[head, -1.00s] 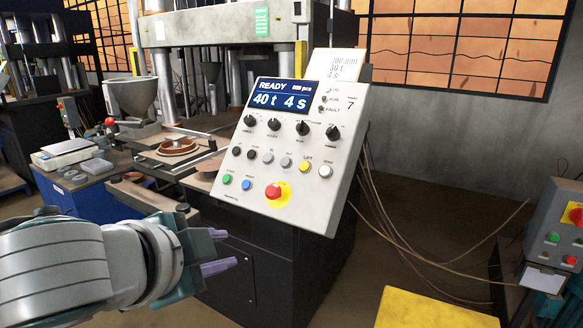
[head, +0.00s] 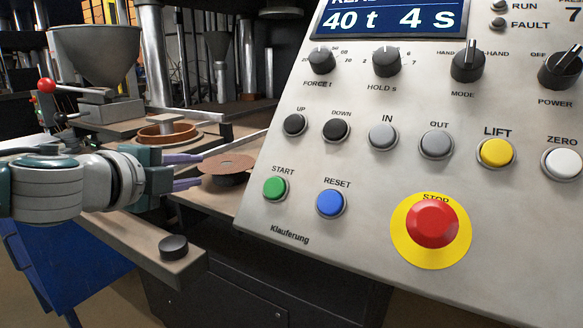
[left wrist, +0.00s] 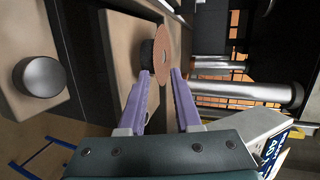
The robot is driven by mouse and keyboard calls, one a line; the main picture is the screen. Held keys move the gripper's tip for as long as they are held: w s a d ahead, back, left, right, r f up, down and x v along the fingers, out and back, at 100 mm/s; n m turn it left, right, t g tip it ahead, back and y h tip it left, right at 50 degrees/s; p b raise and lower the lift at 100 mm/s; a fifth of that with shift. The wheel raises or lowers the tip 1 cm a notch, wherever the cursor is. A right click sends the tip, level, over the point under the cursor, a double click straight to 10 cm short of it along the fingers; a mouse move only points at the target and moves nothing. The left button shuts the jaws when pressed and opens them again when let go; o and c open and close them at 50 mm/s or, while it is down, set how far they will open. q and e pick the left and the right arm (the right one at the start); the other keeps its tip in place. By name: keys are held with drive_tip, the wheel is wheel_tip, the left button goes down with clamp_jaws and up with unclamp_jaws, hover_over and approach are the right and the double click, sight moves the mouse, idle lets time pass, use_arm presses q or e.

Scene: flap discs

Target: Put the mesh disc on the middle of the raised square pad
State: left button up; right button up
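A thin brown disc (head: 236,161), which looks like the mesh disc, lies flat on a short black round support (head: 226,180) on the press table. My left gripper (head: 201,171) is open and empty, its purple fingers pointing at the disc from the left. In the left wrist view the disc (left wrist: 161,52) and the black support (left wrist: 147,59) are just beyond the fingertips (left wrist: 160,73). I cannot tell whether a finger touches them. I cannot make out the raised square pad for certain. My right gripper is not in view.
A brown ring-shaped mould (head: 167,134) stands behind my left gripper, near a grey hopper (head: 95,55). A black knob (head: 174,246) stands on a beam in front. The large control panel (head: 300,225) closes off the right side.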

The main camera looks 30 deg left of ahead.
sight(215, 170)
use_arm(q)
drive_tip(key=shift+w+d+f+b, duration=0.1)
drive_tip(key=shift+w+f+b, duration=0.25)
drive_tip(key=shift+w, duration=0.15)
drive_tip(key=shift+w+f, duration=0.15)
drive_tip(key=shift+w, duration=0.3)
drive_tip(key=shift+b+x, duration=0.45)
drive_tip(key=shift+x, duration=0.75)
drive_tip(key=shift+c, duration=0.3)
drive_tip(key=shift+c, duration=1.2)
drive_tip(key=shift+c, duration=0.5)
clamp_jaws()
